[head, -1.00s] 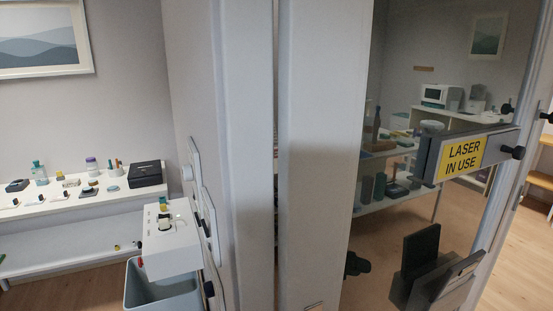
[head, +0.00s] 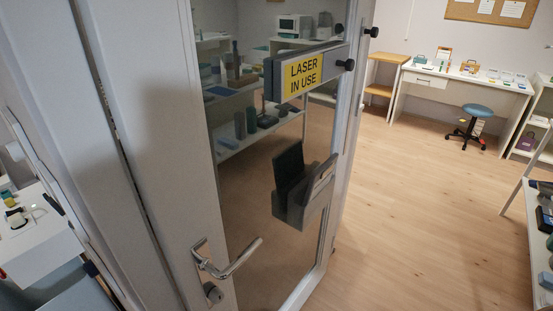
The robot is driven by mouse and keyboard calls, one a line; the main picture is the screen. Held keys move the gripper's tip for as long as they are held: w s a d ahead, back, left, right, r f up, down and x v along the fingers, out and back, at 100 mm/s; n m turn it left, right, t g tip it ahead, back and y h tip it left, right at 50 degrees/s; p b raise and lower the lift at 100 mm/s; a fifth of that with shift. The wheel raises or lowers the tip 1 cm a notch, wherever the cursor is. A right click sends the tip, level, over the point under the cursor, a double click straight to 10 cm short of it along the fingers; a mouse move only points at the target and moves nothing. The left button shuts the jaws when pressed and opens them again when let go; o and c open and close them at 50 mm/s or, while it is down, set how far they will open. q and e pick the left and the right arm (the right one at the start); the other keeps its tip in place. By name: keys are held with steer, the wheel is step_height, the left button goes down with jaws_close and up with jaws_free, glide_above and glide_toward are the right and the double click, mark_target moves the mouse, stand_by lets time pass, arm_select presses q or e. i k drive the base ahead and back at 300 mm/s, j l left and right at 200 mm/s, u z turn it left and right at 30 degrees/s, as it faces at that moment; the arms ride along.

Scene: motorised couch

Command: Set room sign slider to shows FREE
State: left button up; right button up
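The room sign (head: 304,72) is mounted on the glass door in the upper middle of the head view. Its yellow face reads "LASER IN USE" in black letters, and a dark slider piece (head: 271,82) sits at its left end. The word FREE is not visible. Neither of my grippers shows in this view.
The glass door (head: 262,190) has a lever handle (head: 228,262) low on its left side and a dark holder (head: 303,195) below the sign. Open wooden floor (head: 420,220) lies to the right. A desk (head: 455,85) and a blue stool (head: 477,112) stand at the back right.

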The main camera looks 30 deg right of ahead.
mark_target(336, 61)
steer(key=z, duration=1.15)
steer(key=i+l, duration=0.05)
